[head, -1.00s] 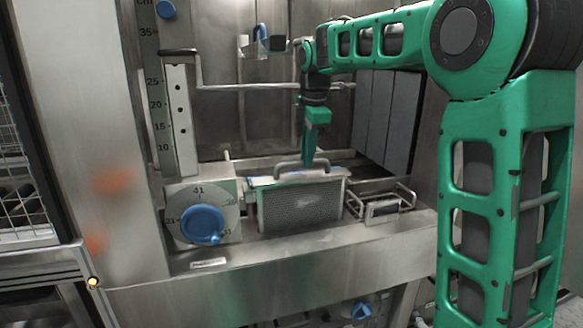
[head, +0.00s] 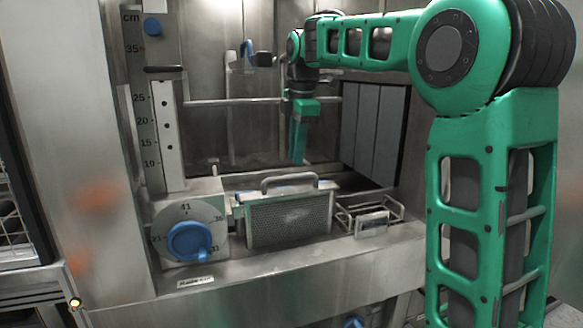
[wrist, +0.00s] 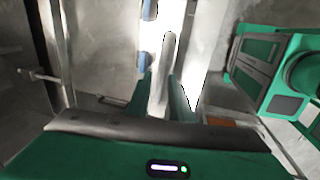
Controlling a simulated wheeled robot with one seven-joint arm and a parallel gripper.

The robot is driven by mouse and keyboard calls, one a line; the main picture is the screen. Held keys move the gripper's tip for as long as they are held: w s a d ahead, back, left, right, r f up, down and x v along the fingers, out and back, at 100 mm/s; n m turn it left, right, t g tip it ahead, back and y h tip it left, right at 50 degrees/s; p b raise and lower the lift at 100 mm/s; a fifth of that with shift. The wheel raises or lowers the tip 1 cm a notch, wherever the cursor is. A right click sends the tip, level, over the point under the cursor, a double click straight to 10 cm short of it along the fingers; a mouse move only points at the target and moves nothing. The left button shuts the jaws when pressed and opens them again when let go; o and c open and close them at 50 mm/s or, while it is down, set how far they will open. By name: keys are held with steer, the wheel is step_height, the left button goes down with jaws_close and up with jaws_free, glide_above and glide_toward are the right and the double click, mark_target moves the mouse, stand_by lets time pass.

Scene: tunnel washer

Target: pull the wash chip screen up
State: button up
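The wash chip screen (head: 290,221) is a grey perforated panel with a looped handle (head: 289,179) on top. It sits upright in the ledge of the washer, right of the dial. My gripper (head: 298,162) points down just above and behind the handle, with a small gap showing in the head view. In the wrist view, my gripper's two green fingers (wrist: 162,98) stand apart. A pale rounded bar (wrist: 166,65) shows between them; I cannot tell for certain whether it is the screen's handle. The screen's lower edge is hidden in the ledge.
A dial with a blue knob (head: 190,242) is left of the screen, below an upright centimetre scale (head: 136,90). A small wire frame (head: 371,220) sits close on the right. A horizontal rail (head: 232,102) crosses behind. Grey panels (head: 374,128) stand at back right.

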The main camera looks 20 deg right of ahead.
steer(key=shift+s+r, duration=0.25)
steer(key=shift+r, duration=1.05)
steer(key=shift+s+r, duration=0.2)
steer(key=shift+r, duration=1.05)
steer(key=s+d+f+m, duration=0.3)
steer(key=s+f+m, duration=0.4)
steer(key=s, duration=0.5)
steer(key=s+d+f+m+g, duration=0.1)
steer(key=s+d+f+m, duration=0.2)
steer(key=s+f+m, duration=0.5)
steer(key=s+d+f+m+g, duration=0.1)
steer(key=s+d+f+m, duration=0.2)
steer(key=s+f+m, duration=0.5)
steer(key=s+f, duration=0.4)
steer(key=s, duration=0.5)
steer(key=shift+s+f, duration=0.3)
steer(key=shift+f, duration=0.1)
steer(key=shift+d, duration=0.1)
